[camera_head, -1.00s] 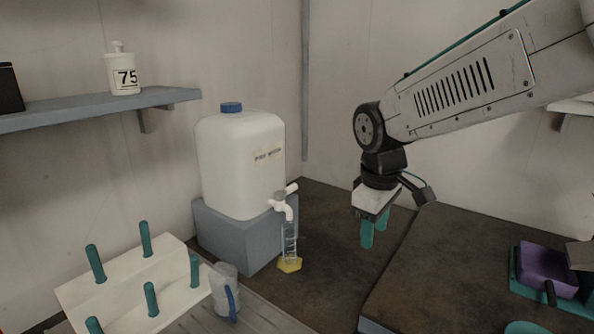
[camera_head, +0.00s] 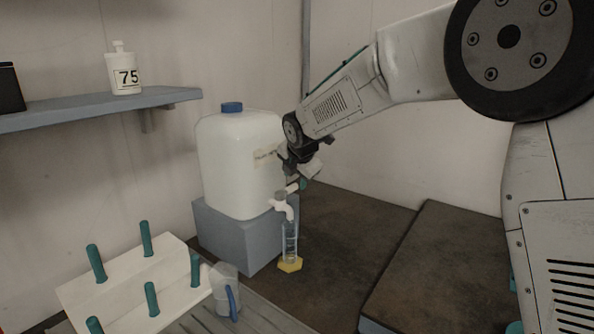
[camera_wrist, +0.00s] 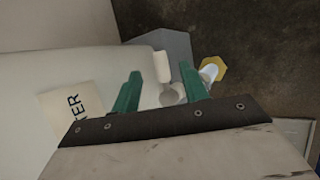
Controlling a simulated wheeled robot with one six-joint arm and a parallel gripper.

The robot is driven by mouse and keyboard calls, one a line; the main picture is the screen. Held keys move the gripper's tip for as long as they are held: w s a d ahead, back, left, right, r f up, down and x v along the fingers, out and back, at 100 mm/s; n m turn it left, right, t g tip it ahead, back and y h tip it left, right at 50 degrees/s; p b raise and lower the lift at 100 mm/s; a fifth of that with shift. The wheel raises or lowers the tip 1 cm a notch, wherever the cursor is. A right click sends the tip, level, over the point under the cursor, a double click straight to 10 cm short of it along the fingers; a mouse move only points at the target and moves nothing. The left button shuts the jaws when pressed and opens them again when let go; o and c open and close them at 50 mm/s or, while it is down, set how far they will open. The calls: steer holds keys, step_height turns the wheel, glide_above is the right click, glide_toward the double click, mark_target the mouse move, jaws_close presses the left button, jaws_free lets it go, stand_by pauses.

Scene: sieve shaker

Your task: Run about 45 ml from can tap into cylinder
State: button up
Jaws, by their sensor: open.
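A white can (camera_head: 240,165) with a blue cap stands on a grey block (camera_head: 238,238). Its white tap (camera_head: 284,205) sticks out low on the right side, above a clear measuring cylinder (camera_head: 290,240) on a yellow base (camera_head: 290,266). I cannot make out a liquid level in the cylinder. My gripper (camera_head: 302,184) is beside the can, at the tap. In the wrist view the green fingers of my gripper (camera_wrist: 161,88) are open, with the tap's lever (camera_wrist: 162,66) between and beyond them. The cylinder (camera_wrist: 208,74) shows just past the right finger. I cannot tell whether the fingers touch the lever.
A clear beaker with a blue handle (camera_head: 225,292) and a white rack with green pegs (camera_head: 125,290) stand at front left. A bottle marked 75 (camera_head: 123,70) is on the wall shelf (camera_head: 95,108). The dark bench right of the cylinder is clear.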

mark_target(294, 186)
steer(key=shift+x, duration=2)
jaws_close()
steer(key=shift+s, duration=0.1)
